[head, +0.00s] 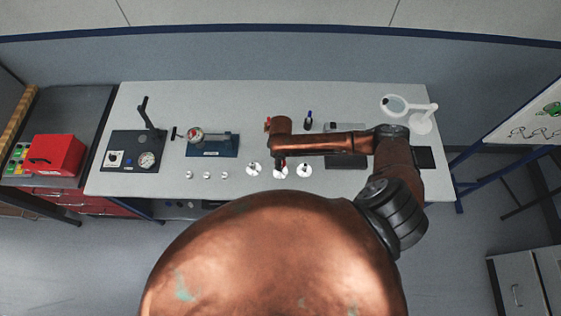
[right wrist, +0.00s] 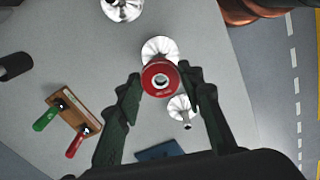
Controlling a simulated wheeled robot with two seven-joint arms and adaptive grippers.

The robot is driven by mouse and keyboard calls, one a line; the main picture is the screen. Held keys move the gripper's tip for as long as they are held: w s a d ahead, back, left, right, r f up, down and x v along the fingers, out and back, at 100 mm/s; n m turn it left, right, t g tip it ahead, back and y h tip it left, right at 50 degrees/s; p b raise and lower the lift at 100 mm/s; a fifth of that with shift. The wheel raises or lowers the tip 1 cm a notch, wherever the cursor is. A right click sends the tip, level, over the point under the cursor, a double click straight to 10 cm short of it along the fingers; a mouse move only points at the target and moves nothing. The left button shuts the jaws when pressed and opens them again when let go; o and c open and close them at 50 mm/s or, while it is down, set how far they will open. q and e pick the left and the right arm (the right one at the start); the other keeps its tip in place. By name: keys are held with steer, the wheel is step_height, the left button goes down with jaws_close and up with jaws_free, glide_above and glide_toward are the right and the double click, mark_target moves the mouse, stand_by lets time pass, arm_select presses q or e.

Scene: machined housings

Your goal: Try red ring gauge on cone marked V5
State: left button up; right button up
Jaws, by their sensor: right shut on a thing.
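The red ring gauge (right wrist: 160,78) is between the fingertips of my right gripper (right wrist: 161,76), which is shut on it. In the right wrist view it overlaps a silvery cone (right wrist: 160,48), the middle of three larger cones; something pale shows in its hole. I cannot tell whether it is around the cone's tip or above it. The other larger cones stand either side, at the left (head: 253,168) and right (head: 304,170) in the head view. No V5 marking is legible. In the head view my right gripper (head: 280,163) points down at the middle cone. My left gripper is not in view.
Several small silvery pieces, one here (head: 207,175), stand left of the cones. A blue-based device (head: 222,149), a dark gauge stand (head: 120,141) and a white magnifier lamp (head: 420,124) are on the table. A wooden block (right wrist: 72,108) holds green- and red-handled tools.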

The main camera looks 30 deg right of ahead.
steer(key=shift+r, duration=0.35)
steer(key=shift+r, duration=0.1)
steer(key=shift+r, duration=2.35)
